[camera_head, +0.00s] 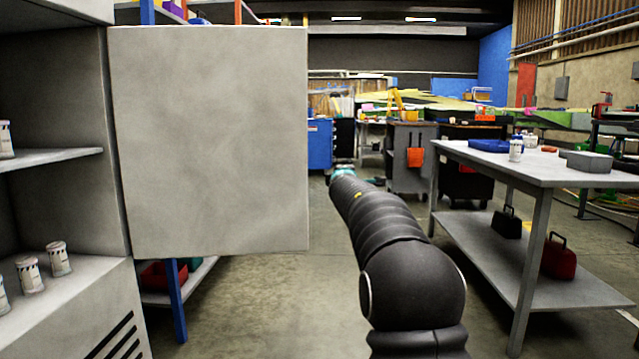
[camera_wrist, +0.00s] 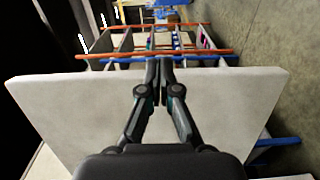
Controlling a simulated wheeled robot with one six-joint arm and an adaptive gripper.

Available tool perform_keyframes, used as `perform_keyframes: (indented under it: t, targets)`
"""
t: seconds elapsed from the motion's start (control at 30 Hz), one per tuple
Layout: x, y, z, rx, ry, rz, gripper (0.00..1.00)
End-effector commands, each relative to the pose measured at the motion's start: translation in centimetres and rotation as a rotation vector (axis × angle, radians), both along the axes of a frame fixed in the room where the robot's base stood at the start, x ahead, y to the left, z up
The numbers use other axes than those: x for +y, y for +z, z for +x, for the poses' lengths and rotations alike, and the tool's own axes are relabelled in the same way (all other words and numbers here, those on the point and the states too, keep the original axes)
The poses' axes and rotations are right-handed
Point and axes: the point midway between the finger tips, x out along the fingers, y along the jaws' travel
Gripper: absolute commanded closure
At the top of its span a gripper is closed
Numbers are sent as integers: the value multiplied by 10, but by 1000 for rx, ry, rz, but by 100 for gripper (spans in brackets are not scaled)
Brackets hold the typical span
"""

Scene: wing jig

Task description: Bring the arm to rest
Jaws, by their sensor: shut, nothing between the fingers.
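My gripper (camera_wrist: 160,66) shows in the wrist view with its two fingers together, shut and empty. Behind and below it in that view is a broad pale grey panel (camera_wrist: 70,115); I cannot tell whether the fingers touch it. In the head view my black arm reaches forward through the middle of the picture, and its far end is small and partly hidden by the arm itself. The same kind of grey panel, an open cabinet door (camera_head: 210,140), stands to the left of the arm there.
A grey cabinet (camera_head: 60,190) with several small cans is at the left. A workbench (camera_head: 570,170) with a blue tray (camera_head: 488,145) stands at the right. A blue cart (camera_head: 320,145) and a grey cart (camera_head: 408,170) stand farther back. Bare floor lies between door and bench.

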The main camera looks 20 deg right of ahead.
Motion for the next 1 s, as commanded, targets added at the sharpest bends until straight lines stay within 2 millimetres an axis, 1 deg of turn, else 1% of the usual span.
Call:
perform_keyframes:
  t: [0.17,0.23,0.27,0.33,0.37,0.4,0.47,0.5,0.57,0.6,0.67,0.7,0.77,0.8,0.87,0.9,0.97,1.0]
  targets:
    - [-1,1,-1,5,-5,-25,100]
    - [-8,4,-3,-4,-37,-41,100]
    - [-11,3,-5,-8,-53,-31,100]
    - [-20,-13,-8,0,-96,11,100]
    - [-24,-24,-11,10,-118,35,100]
    - [-30,-41,-15,27,-150,75,100]
    - [-38,-64,-26,50,-205,137,100]
    - [-42,-76,-37,65,-242,180,100]
    - [-47,-92,-55,89,-299,250,100]
    - [-47,-101,-69,107,-336,295,100]
    - [-46,-114,-93,135,-390,366,100]
    - [-44,-122,-109,154,-425,415,100]
    - [-38,-133,-136,187,-477,487,100]
    - [-34,-140,-154,209,-511,537,100]
    - [-24,-149,-184,245,-557,612,100]
    - [-16,-156,-204,271,-587,662,100]
    - [-2,-165,-235,312,-627,739,100]
    - [9,-170,-257,339,-652,791,100]
